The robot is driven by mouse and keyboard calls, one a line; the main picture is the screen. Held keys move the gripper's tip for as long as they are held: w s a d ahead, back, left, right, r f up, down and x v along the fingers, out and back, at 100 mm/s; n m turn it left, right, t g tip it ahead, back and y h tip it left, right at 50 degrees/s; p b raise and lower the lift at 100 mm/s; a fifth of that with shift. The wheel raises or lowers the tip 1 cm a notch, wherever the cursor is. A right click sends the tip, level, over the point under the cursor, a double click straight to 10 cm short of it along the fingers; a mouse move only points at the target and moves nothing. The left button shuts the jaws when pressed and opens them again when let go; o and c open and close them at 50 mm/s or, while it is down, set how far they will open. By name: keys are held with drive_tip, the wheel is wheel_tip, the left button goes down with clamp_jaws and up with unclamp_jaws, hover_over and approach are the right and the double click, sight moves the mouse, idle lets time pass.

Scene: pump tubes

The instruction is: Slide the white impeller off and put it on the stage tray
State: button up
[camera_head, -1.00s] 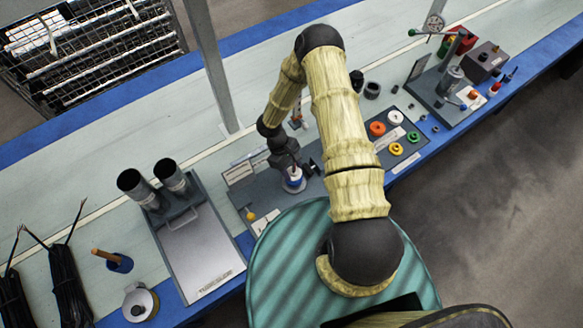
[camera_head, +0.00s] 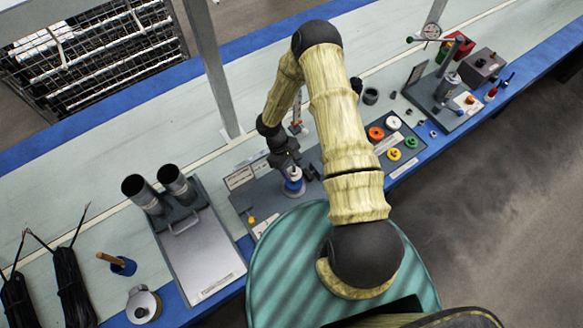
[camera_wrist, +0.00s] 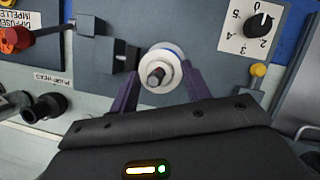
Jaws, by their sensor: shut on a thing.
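The white impeller (camera_wrist: 165,55) shows in the wrist view as a pale ring around a dark shaft tip (camera_wrist: 156,74). My gripper (camera_wrist: 160,86) is shut on it, with one purple finger on each side. In the head view my gripper (camera_head: 292,172) points down over the white and blue piece (camera_head: 294,187) on the grey pump board. The ring still surrounds the shaft. How far up the shaft it sits is hard to tell. I cannot tell for sure which surface is the stage tray.
A dark panel with orange (camera_head: 376,134), white (camera_head: 393,123), yellow and green discs lies to the right. A dial plate (camera_wrist: 250,28) and yellow knob (camera_wrist: 258,70) are close by. A grey tray with two black cups (camera_head: 134,186) stands left.

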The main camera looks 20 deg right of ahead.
sight(292, 169)
wheel_tip(292, 169, up, 10)
drive_tip(key=p, duration=0.6)
idle(1.4)
drive_tip(key=shift+w, duration=0.1)
drive_tip(key=w+d+r+m+g+y+b, duration=0.1)
drive_tip(key=w+r+m+y+b, duration=0.1)
drive_tip(key=w+m, duration=0.3)
drive_tip(key=shift+w+d+r+m+y+b, duration=0.15)
drive_tip(key=shift+w+r+m+y+b, duration=0.35)
drive_tip(key=shift+m, duration=1)
drive_tip(key=shift+s, duration=0.15)
